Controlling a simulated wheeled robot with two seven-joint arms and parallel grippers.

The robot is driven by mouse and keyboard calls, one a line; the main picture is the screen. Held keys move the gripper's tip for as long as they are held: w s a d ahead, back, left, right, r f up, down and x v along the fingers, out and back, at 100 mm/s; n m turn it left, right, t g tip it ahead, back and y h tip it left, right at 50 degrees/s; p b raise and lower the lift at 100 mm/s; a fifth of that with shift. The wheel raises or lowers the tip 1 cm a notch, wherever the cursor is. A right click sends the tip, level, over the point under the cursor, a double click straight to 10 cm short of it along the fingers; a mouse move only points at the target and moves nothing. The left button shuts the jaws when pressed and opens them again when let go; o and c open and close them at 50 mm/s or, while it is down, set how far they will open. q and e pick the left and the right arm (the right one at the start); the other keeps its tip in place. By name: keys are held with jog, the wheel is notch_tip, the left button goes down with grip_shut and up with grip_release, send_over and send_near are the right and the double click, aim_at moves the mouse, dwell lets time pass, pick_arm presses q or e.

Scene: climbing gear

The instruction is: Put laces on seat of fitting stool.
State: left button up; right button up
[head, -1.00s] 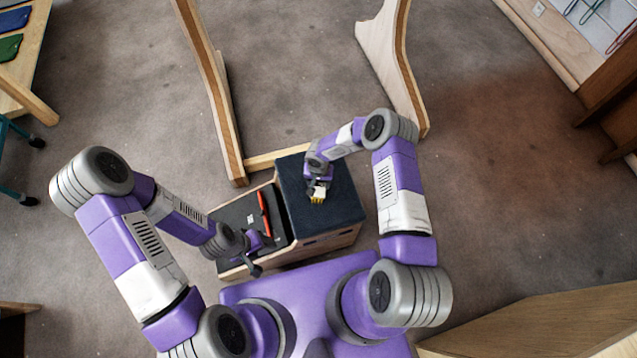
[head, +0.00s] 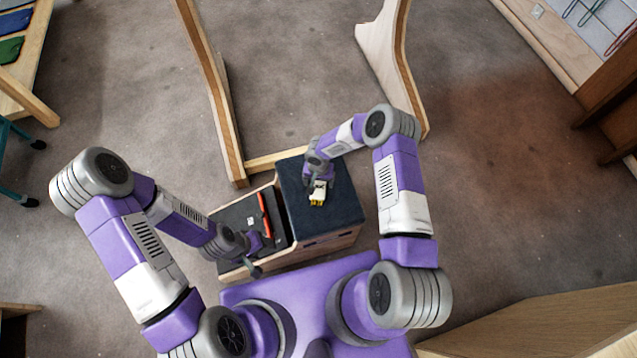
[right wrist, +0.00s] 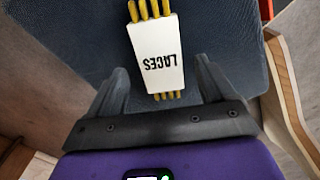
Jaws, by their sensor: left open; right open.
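The laces (head: 317,197), yellow strands in a white sleeve printed LACES, lie on the dark blue padded seat (head: 342,202) of the fitting stool. They also show in the right wrist view (right wrist: 157,58). My right gripper (head: 318,184) is open and empty just behind the laces; in the right wrist view its two fingers (right wrist: 160,78) stand apart on either side of the sleeve's near end, with gaps. My left gripper (head: 258,260) is open near the front edge of the stool's lower dark part, away from the laces.
The stool's lower dark part (head: 236,214) holds an orange-red bar (head: 264,214) and a small white mark. A wooden frame (head: 222,110) stands behind the stool. A wooden table (head: 28,70) is at the far left. Open floor lies to the right.

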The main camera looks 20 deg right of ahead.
aim_at(319, 187)
notch_tip(319, 187, up, 9)
jog(key=p, duration=0.2)
pick_arm(q)
notch_tip(319, 187, up, 3)
jog(key=shift+f, duration=0.15)
pick_arm(e)
jog(key=s+a+r+y, duration=0.1)
jog(key=s+y, duration=0.1)
jog(key=s, duration=0.8)
jog(key=s+a+r+n+y, duration=0.1)
jog(key=s+a+r+y, duration=0.1)
jog(key=s, duration=0.9)
jog(key=shift+a+n+t, duration=0.3)
pick_arm(q)
notch_tip(319, 187, up, 2)
jog(key=shift+r+p, duration=0.1)
jog(key=shift+p, duration=1.15)
pick_arm(e)
notch_tip(319, 187, up, 2)
jog(key=shift+r, duration=0.1)
pick_arm(q)
jog(key=shift+c, duration=0.4)
pick_arm(e)
jog(key=shift+c, duration=0.5)
